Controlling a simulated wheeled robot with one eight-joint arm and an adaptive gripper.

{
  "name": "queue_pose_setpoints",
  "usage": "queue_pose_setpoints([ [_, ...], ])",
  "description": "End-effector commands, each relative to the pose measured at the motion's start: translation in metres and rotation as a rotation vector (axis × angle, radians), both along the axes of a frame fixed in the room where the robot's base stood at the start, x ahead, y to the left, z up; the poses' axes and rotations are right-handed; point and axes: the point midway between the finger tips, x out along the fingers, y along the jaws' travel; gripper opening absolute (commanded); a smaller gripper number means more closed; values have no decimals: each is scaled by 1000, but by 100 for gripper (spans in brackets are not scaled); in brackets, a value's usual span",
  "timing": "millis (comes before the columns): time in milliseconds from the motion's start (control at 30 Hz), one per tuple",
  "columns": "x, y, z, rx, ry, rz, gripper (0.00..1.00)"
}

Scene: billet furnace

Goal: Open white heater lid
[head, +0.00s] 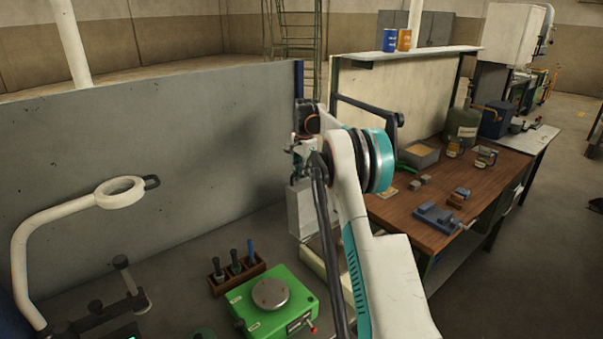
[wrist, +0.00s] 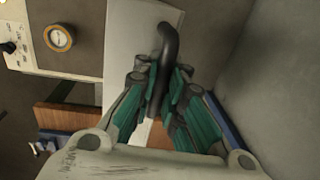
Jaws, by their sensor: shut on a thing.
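The white heater lid (wrist: 125,45) fills the upper middle of the wrist view as a pale flat panel. A black bent handle (wrist: 168,42) stands out from it. My gripper (wrist: 158,82) has its green fingers closed around the handle's lower part. In the head view my gripper (head: 304,148) is small and partly hidden by my arm, above a pale box (head: 300,212) that looks like the heater. The handle cannot be made out there.
A beige panel with a yellow-ringed dial (wrist: 58,38) is left of the lid. A grey partition (head: 150,150) stands behind the heater. A green hotplate (head: 275,300) and a rack of tools (head: 237,272) are nearby. A wooden bench (head: 480,190) with parts is to the right.

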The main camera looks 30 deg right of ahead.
Motion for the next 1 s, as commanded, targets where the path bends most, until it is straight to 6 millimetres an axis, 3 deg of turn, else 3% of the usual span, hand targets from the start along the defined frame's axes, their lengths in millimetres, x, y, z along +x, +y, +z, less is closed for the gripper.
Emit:
queue_pose_setpoints([
  [533, 0, -1, 0, -2, -3, 2, 0],
  [600, 0, -1, 0, -2, -3, 2, 19],
  [1000, 0, 0, 3, -1, -1, 1, 19],
])
